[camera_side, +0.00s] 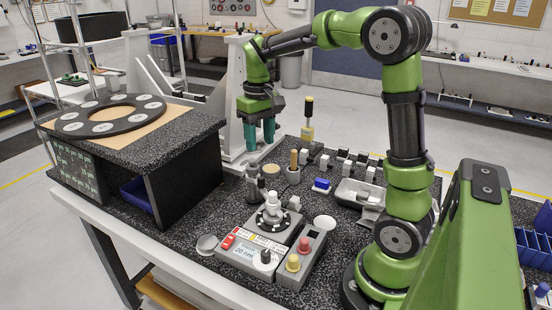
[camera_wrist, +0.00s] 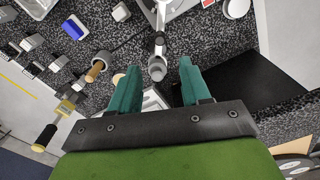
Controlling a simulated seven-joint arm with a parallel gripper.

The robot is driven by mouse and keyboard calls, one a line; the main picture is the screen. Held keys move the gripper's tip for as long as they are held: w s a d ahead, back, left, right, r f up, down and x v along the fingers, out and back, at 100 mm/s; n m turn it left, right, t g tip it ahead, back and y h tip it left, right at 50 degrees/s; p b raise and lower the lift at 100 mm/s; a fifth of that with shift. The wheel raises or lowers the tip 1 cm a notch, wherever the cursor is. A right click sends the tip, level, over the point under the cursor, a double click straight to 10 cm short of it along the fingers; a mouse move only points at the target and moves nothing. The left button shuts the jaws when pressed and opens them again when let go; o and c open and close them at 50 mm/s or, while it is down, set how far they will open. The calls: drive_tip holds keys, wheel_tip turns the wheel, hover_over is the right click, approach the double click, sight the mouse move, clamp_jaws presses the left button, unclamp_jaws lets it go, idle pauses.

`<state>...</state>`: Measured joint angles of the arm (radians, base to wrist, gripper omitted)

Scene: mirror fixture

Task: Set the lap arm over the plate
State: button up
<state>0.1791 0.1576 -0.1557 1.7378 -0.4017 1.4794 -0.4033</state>
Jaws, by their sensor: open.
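The lap arm appears to be the grey jointed arm (camera_wrist: 159,43) with a round end in the wrist view. Its end lies between my open fingers in that picture, with no contact visible. In the side view a grey upright piece (camera_side: 252,188), probably its post, stands behind the lapping machine (camera_side: 243,262). The dark round plate (camera_side: 262,222) is on that machine, with a white stacked piece (camera_side: 272,203) on it. My gripper (camera_side: 260,135) points down with teal fingers, above and behind the machine; it also shows in the wrist view (camera_wrist: 160,76), empty.
A black speckled shelf (camera_side: 190,130) with a large ring (camera_side: 110,115) stands at left. A wooden-handled tool (camera_side: 293,162), a yellow tool with black handle (camera_side: 308,122), a blue-topped block (camera_side: 321,186) and a white tray (camera_side: 355,192) stand at right. A control box (camera_side: 302,258) adjoins the machine.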

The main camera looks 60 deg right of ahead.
wheel_tip(320, 180, up, 5)
drive_tip(key=shift+r, duration=0.15)
idle(0.3)
drive_tip(key=s+a+f+t+y, duration=0.2)
drive_tip(key=s+a+t, duration=0.5)
drive_tip(key=s+a, duration=0.5)
drive_tip(key=a, duration=0.3)
drive_tip(key=shift+s+f, duration=0.2)
